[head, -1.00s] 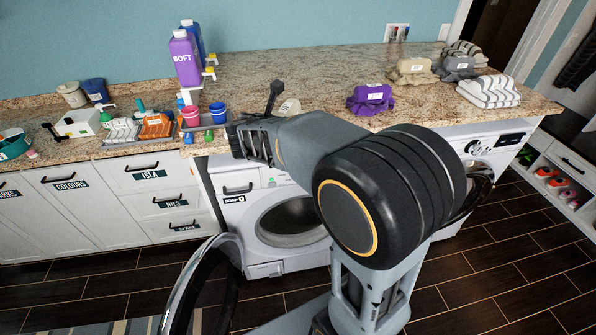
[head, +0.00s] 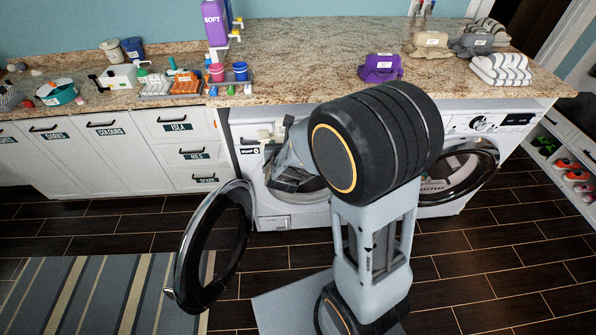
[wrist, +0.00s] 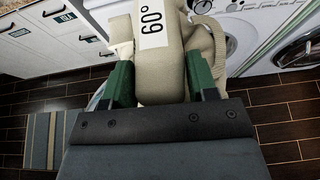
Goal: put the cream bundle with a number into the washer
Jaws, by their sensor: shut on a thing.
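My gripper (wrist: 161,84) is shut on a cream bundle (wrist: 158,62), its green fingers on either side of it. The bundle has a white tag reading 60°. In the head view, my arm hides most of the gripper and bundle, in front of the left machine. That white washer (head: 287,222) has a SOAP label and a round opening (head: 312,190), partly covered by my arm. Its round door (head: 215,245) stands wide open to the left. Another beige bundle (head: 431,52) with a tag lies on the counter; its tag is too small to read.
A second front-loader (head: 430,203) at right has its door (head: 463,168) open. A purple bundle (head: 381,75), a grey bundle (head: 472,50) and striped bundles (head: 500,70) lie on the counter (head: 310,62). Bottles and a tray (head: 170,97) stand at left.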

